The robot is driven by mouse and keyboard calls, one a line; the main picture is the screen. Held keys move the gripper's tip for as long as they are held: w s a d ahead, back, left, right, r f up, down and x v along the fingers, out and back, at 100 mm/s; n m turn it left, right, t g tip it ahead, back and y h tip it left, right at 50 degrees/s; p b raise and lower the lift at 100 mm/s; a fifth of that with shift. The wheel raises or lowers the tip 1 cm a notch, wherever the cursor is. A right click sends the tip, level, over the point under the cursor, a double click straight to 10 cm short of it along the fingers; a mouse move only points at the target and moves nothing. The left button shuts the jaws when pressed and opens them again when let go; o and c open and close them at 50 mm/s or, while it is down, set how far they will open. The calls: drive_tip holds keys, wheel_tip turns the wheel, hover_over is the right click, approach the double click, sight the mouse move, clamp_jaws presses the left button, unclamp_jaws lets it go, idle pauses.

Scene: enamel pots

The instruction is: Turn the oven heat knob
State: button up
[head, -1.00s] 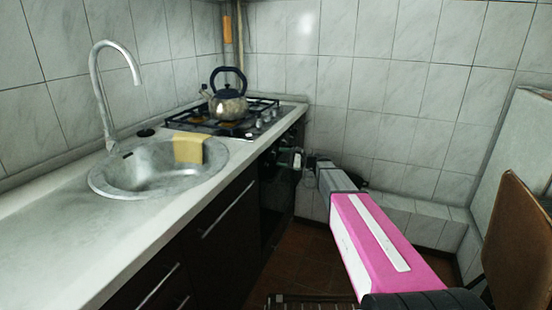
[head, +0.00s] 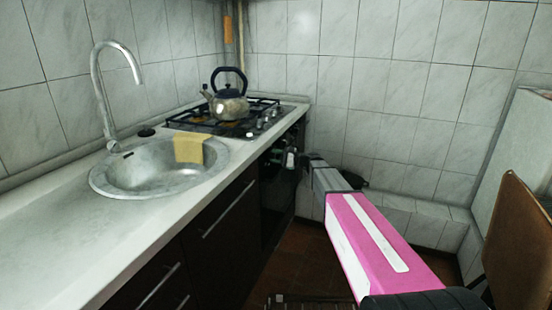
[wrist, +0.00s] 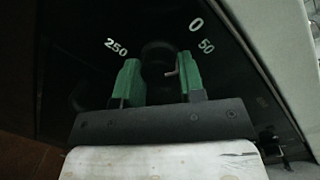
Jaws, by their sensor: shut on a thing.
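The oven (head: 277,205) is a dark front under the hob, along the right end of the counter. In the wrist view its black panel carries pale printed numbers 250, 0 and 50 around a dark round heat knob (wrist: 157,53). My gripper (wrist: 158,82) has green fingers, one on each side of the knob, and is shut on it. The knob is dark and dim, so its pointer is hard to read. In the head view my gripper (head: 290,160) is small at the oven's upper front, and the knob cannot be made out there.
A kettle (head: 229,106) stands on the gas hob (head: 195,122) above the oven. A round sink (head: 150,180) with a yellow cloth (head: 188,149) is to the left. A brown chair back (head: 518,235) is at the right edge. Floor shows between oven and arm.

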drive_tip(key=shift+n+h, duration=0.4)
drive_tip(key=shift+n, duration=2.4)
drive_tip(key=o, duration=0.9)
drive_tip(key=shift+d, duration=0.1)
drive_tip(key=v, duration=1)
drive_tip(key=shift+s+d, duration=0.25)
drive_tip(key=shift+d, duration=0.05)
